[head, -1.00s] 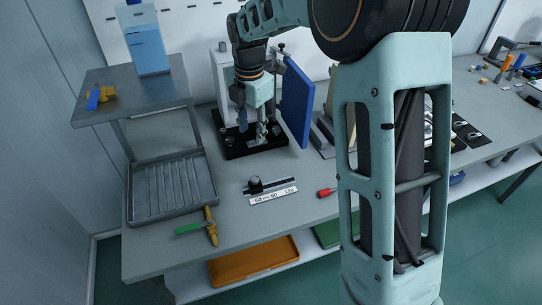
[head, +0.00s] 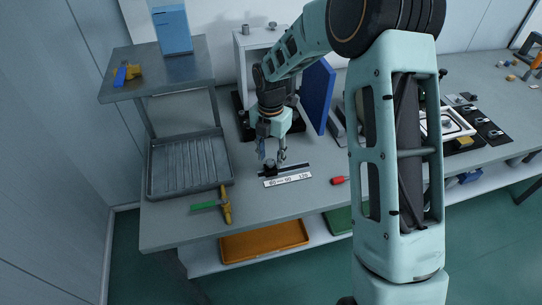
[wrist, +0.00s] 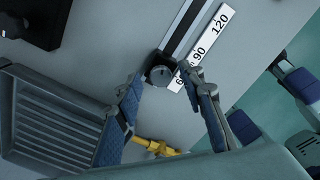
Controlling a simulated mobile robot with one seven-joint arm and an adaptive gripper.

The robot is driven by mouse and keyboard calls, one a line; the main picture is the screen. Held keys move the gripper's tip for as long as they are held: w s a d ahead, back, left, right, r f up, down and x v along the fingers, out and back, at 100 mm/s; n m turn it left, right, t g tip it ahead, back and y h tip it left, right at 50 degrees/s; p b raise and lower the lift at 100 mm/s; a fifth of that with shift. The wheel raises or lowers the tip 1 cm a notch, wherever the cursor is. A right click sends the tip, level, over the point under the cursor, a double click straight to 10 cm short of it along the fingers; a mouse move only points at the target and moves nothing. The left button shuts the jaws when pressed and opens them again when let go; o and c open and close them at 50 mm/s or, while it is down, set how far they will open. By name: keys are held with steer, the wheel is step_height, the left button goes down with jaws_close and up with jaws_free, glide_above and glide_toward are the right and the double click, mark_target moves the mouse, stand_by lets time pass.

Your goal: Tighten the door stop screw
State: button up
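The door stop screw appears as a dark round knob (head: 270,169) at the left end of a dark rail (head: 295,167). The knob (wrist: 160,75) and rail (wrist: 190,28) also show in the wrist view. A white scale plate (head: 288,180) marked 60, 90, 120 lies along the rail. My gripper (head: 272,157) is open and points down over the knob. In the wrist view, the blue-padded fingers of my gripper (wrist: 165,84) are apart, with the knob just beyond and between their tips. I see no contact. A blue door (head: 317,95) stands open on a white cabinet (head: 256,45) behind.
A grey ribbed tray (head: 190,165) lies left, below a raised shelf (head: 125,88). A red-handled tool (head: 340,180) lies right of the scale. Bench space around the scale's front is clear.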

steer(key=shift+f, duration=0.25)
jaws_close()
steer(key=shift+m, duration=0.4)
